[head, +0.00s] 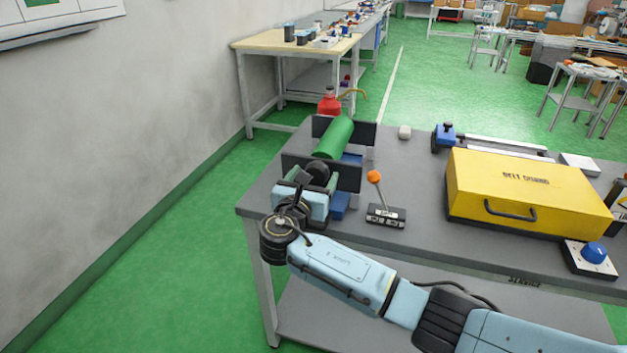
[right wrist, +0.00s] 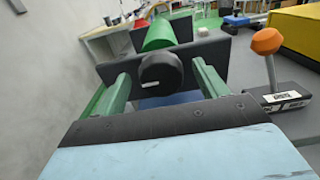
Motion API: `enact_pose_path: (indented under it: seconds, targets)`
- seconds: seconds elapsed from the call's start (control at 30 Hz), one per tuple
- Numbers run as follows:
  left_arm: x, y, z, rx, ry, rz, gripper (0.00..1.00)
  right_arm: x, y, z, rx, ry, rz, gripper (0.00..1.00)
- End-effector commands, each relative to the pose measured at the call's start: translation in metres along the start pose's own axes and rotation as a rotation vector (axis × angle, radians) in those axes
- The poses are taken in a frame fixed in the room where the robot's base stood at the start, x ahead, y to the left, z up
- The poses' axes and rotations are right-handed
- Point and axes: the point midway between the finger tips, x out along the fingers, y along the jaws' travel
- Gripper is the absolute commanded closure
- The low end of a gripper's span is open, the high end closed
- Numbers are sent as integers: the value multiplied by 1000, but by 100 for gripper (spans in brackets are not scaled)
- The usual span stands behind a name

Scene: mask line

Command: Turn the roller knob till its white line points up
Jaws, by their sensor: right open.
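The black roller knob (right wrist: 161,72) sits on the near dark end plate (right wrist: 213,52) of the roller stand. A short white line shows on its face, lower left of centre, lying nearly flat and pointing left, not up. The green roller (right wrist: 159,35) lies behind that plate; it also shows in the head view (head: 335,138). My right gripper (right wrist: 163,88) is open, with one green finger on each side of the knob and gaps to it. In the head view my right gripper (head: 318,181) is at the knob (head: 317,172). My left gripper is not in view.
On the grey table (head: 405,256), an orange-topped lever (head: 375,177) stands close right of my right gripper. A yellow case (head: 525,194) and a blue button box (head: 593,253) are further right. A red can (head: 328,103) stands behind the roller. A wall is at left.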

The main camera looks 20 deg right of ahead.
Motion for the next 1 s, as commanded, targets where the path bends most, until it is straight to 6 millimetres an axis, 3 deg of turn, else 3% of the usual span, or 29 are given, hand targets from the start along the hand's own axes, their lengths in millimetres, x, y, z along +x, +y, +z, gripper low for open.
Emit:
enact_pose_path:
  seconds: [0.33, 0.67, 1.0]
  targets:
    - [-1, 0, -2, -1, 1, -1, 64, 4, 0, 0, 0, 0, -1, 28]
    - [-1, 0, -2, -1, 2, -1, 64, 4, 0, 0, 0, 0, -1, 71]
    - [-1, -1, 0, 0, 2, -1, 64, 3, -1, 0, 50, 0, -1, 72]
